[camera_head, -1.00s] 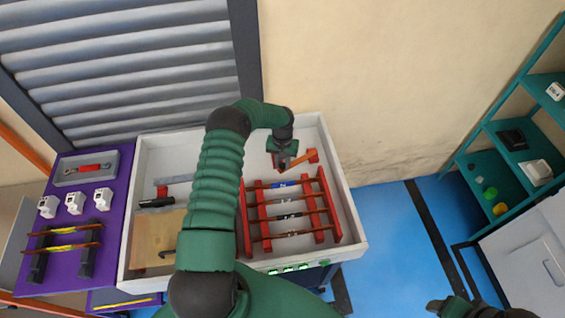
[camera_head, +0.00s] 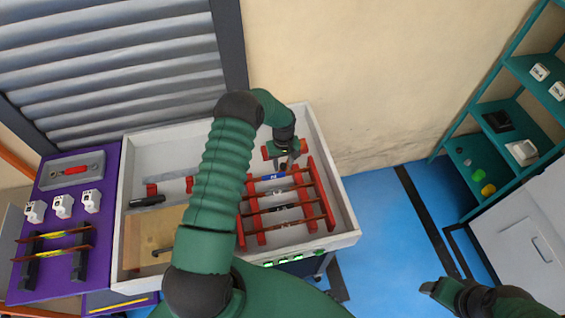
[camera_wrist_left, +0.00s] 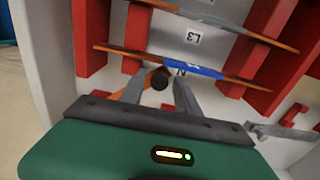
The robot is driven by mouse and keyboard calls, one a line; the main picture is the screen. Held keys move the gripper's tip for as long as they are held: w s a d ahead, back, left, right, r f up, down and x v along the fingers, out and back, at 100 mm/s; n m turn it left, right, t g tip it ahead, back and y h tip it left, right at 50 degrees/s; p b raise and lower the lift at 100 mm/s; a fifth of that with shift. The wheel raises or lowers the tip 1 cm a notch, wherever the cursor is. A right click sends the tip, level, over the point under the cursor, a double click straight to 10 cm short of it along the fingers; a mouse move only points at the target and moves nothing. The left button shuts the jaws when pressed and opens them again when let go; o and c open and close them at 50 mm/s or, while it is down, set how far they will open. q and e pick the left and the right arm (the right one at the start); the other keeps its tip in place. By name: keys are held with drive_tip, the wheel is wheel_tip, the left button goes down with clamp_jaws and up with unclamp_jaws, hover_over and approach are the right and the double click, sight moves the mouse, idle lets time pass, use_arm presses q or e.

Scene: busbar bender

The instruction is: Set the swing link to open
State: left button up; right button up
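My left gripper (camera_head: 288,166) points down into the white tray, at the far end of the red rack. In the left wrist view its two grey fingers (camera_wrist_left: 160,78) are apart. A dark round knob (camera_wrist_left: 160,83) shows between them, with an orange strip (camera_wrist_left: 147,79), likely the swing link, partly behind the left finger. I cannot tell whether the fingers touch the knob. Just beyond lies a bar with a blue middle (camera_wrist_left: 192,66), near a label N. In the head view the gripper hides most of the link. My right gripper (camera_head: 432,288) is low at the right, its fingers unclear.
The red rack (camera_head: 325,205) holds several parallel bars in the white tray (camera_head: 350,238). A black-handled tool (camera_head: 147,201) and a tan board (camera_head: 150,232) lie left in the tray. A purple table (camera_head: 110,165) stands left; teal shelves (camera_head: 465,135) stand right above open blue floor.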

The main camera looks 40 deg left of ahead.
use_arm(q)
wheel_tip(320, 180, up, 17)
drive_tip(key=b, duration=0.2)
drive_tip(key=shift+f+b, duration=0.15)
drive_tip(key=shift+b, duration=0.2)
use_arm(e)
drive_tip(key=x, duration=0.2)
drive_tip(key=shift+s+f, duration=0.15)
drive_tip(key=shift+f, duration=0.35)
use_arm(q)
drive_tip(key=shift+w+a, duration=0.1)
drive_tip(key=s+d+r+m+t, duration=0.2)
drive_tip(key=s+d+m, duration=0.8)
drive_tip(key=s+d, duration=0.8)
drive_tip(key=shift+s+d+r+t+b, duration=0.15)
drive_tip(key=shift+d+t+b, duration=0.25)
drive_tip(key=shift+d, duration=0.6)
use_arm(e)
drive_tip(key=shift+d+f, duration=0.35)
drive_tip(key=shift+f, duration=0.1)
use_arm(q)
drive_tip(key=shift+a, duration=0.35)
use_arm(e)
drive_tip(key=shift+a+r, duration=0.1)
drive_tip(key=shift+a, duration=0.25)
drive_tip(key=shift+c, duration=0.2)
